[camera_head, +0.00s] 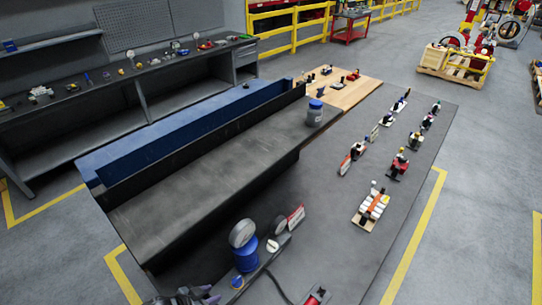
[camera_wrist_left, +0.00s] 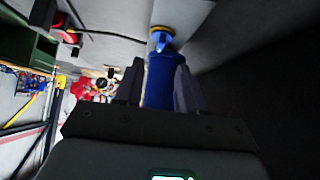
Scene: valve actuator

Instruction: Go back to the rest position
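A valve with a blue body (camera_head: 246,259), round grey gauges and a small yellow-and-blue knob (camera_head: 237,283) stands at the near end of the dark table. My left gripper (camera_head: 190,297) shows only partly at the bottom edge of the head view, just left of the valve. In the left wrist view its two dark fingers (camera_wrist_left: 158,82) are apart, with the blue body (camera_wrist_left: 160,78) and yellow-rimmed knob (camera_wrist_left: 160,36) seen between or beyond them. I cannot tell whether the fingers touch it. My right gripper is not in view.
A red part (camera_head: 316,297) and a dark cable lie near the valve. A raised black bench (camera_head: 190,180) runs along the left. Several small valve assemblies stand on the table's right part (camera_head: 330,230). A grey jar with blue lid (camera_head: 315,113) stands farther back.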

